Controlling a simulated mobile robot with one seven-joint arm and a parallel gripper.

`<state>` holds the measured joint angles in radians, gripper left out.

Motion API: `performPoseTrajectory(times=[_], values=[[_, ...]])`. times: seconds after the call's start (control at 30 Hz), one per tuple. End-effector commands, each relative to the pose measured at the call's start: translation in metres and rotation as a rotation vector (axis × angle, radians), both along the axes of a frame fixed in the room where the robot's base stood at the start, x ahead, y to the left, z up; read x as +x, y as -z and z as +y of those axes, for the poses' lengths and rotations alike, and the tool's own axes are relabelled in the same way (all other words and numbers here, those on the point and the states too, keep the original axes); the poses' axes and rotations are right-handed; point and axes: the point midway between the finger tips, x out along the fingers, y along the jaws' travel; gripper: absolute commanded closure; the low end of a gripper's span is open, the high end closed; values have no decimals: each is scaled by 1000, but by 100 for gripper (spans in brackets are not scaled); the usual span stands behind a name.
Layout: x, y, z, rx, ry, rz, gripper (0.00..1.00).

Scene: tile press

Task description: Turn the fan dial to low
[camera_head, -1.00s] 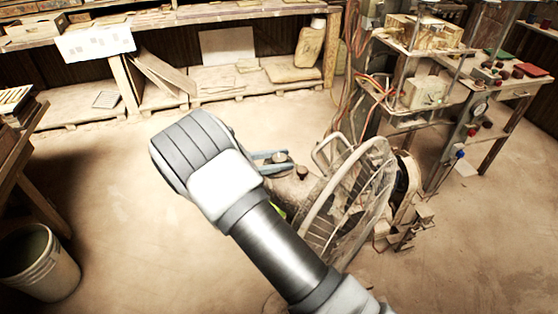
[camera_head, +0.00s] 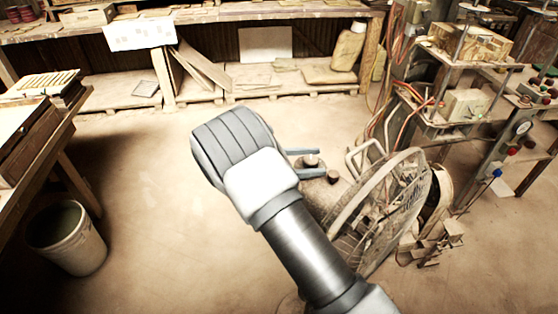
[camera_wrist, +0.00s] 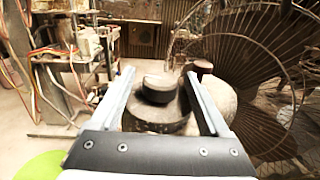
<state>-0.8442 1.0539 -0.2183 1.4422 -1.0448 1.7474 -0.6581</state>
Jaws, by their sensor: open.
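My gripper (camera_head: 320,163) is open, with one finger on each side of the dial. In the wrist view the dial (camera_wrist: 159,88) is between the two spread fingers (camera_wrist: 160,85), with gaps showing on both sides. The small knob (camera_wrist: 203,67) is outside the right finger. No dial markings are readable.
The fan cage (camera_wrist: 262,75) fills the right of the wrist view. A rack with hoses and a press (camera_head: 470,100) stands at the right. A bucket (camera_head: 66,238) and a table (camera_head: 40,150) are at the left. The floor between is clear.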

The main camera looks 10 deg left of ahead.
Motion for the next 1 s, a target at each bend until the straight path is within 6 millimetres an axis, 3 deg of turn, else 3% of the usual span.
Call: performPoseTrajectory(times=[0.17, 0.5, 0.8, 1.0], values=[[-3, 2, 18, 0, -4, 0, 21], [-20, 3, 92, 2, -3, -1, 21], [-31, 2, 143, 0, -4, -3, 21], [-33, 1, 156, -3, 5, -3, 21]])
